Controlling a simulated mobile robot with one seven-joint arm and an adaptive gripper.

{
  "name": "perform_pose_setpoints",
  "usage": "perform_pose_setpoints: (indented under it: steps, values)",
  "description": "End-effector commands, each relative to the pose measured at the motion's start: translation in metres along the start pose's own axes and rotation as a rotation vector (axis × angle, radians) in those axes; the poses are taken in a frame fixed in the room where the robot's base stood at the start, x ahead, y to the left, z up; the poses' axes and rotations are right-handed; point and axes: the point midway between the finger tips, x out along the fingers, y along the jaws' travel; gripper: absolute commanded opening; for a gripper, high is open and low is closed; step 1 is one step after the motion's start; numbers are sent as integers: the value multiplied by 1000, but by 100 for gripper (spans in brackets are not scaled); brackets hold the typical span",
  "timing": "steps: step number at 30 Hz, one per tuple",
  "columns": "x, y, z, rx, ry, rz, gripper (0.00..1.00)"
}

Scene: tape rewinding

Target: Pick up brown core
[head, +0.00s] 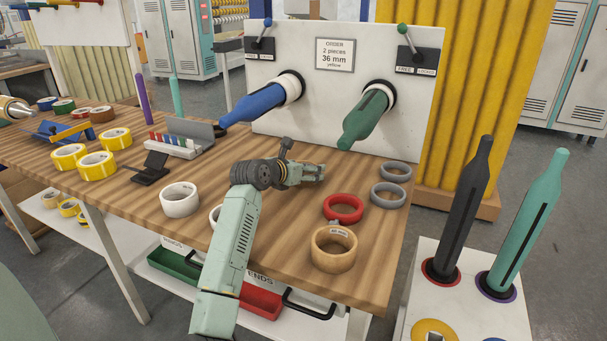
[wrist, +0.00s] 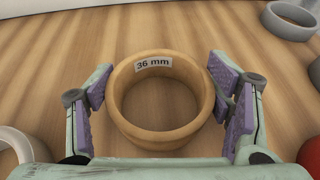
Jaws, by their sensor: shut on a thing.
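The brown core (wrist: 163,137) is a tan ring with a "36 mm" label, seen from above in the wrist view. My gripper (wrist: 163,108) is shut on it, with purple finger pads on its left and right sides. In the head view my gripper (head: 312,173) is over the table in front of the white panel, and the core in it cannot be made out there. I cannot tell whether the core touches the table. Another brown ring (head: 333,262), wider and taller, sits at the table's front right.
A red ring (head: 343,210) and two grey rings (head: 388,197) lie right of my gripper. A white ring (head: 180,203) lies to the left. Blue (head: 255,104) and green (head: 365,120) spindles stick out from the panel (head: 330,110) behind. Yellow rolls (head: 98,166) stand far left.

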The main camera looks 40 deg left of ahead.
Motion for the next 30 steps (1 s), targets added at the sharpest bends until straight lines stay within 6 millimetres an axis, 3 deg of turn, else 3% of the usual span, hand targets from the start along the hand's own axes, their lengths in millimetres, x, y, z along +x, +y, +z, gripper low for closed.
perform_pose_setpoints:
  steps: [8, 17, 23, 26, 30]
  values:
    - [0, 0, 0, 0, 0, 0, 46]
    - [-1, 0, 2, 1, -1, 0, 46]
    - [-7, 0, 17, 4, -2, 0, 46]
    - [-13, 0, 32, 5, -3, 2, 46]
    - [-35, -13, 24, 2, -3, 1, 46]
